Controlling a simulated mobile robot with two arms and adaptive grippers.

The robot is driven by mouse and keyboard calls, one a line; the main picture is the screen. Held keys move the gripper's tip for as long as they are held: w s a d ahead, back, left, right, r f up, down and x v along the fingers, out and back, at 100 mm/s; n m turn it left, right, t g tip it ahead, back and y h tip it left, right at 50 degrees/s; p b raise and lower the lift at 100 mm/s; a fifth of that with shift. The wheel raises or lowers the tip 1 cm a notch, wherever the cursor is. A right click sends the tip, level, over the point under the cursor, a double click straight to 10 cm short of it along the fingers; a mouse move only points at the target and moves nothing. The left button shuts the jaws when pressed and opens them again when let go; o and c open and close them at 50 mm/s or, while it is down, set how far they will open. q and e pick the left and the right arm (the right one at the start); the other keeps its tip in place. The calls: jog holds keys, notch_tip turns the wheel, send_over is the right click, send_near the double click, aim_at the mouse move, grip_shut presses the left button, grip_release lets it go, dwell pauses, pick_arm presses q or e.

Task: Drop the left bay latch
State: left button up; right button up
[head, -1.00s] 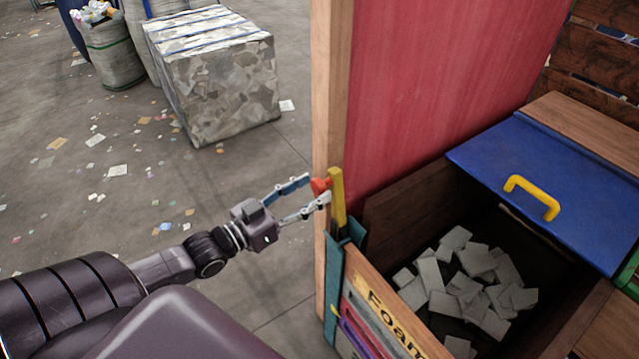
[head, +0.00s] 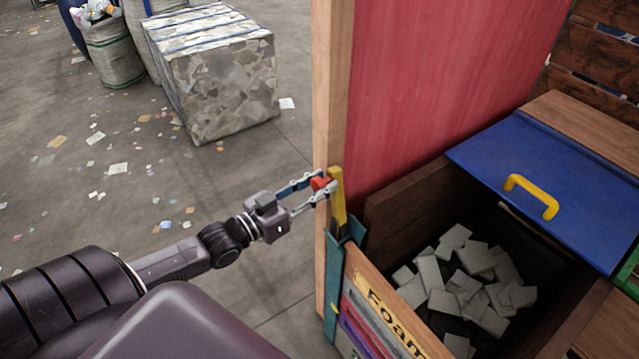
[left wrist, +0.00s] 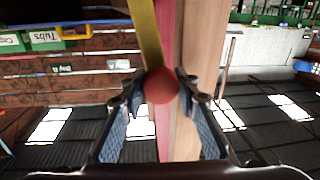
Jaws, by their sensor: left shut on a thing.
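The bay latch is a yellow upright bar (head: 338,195) with a red ball knob (head: 319,183), at the wooden post on the left corner of the bay. My left gripper (head: 320,188) is at the knob, its two fingers closed on either side of it. In the left wrist view the red knob (left wrist: 161,85) sits between the fingertips, with the yellow bar (left wrist: 146,35) running up behind it. The bar stands upright above a teal bracket (head: 334,285). My right gripper is not in view.
The bay holds several grey foam pieces behind a front panel marked "Foam" (head: 395,318). A blue lid (head: 560,190) with a yellow handle (head: 531,197) is to the right. A red wall (head: 430,80) rises behind the post. Open littered floor lies left, with a bale (head: 212,75) farther back.

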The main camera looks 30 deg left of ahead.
pick_arm(q)
grip_shut()
jog(key=shift+s+d+r+m+p, duration=0.25)
jog(key=shift+d+m+p, duration=0.25)
jog(key=shift+d, duration=0.1)
jog(key=s+d+f+m, duration=0.2)
jog(key=s+d+m, duration=0.1)
jog(key=d+m, duration=0.5)
jog(key=s+d+f+m+h+b, duration=0.1)
jog(key=d+f+m+b, duration=0.2)
jog(key=f+m+b, duration=0.2)
jog(key=s+d+f+m+h+b, duration=0.1)
jog(key=d+f+m+b, duration=0.2)
jog(key=f+m+b, duration=0.2)
jog(key=shift+s+f+m+h, duration=0.4)
jog(key=shift+f+m, duration=0.6)
jog(key=shift+m, duration=0.5)
jog(key=shift+f, duration=0.1)
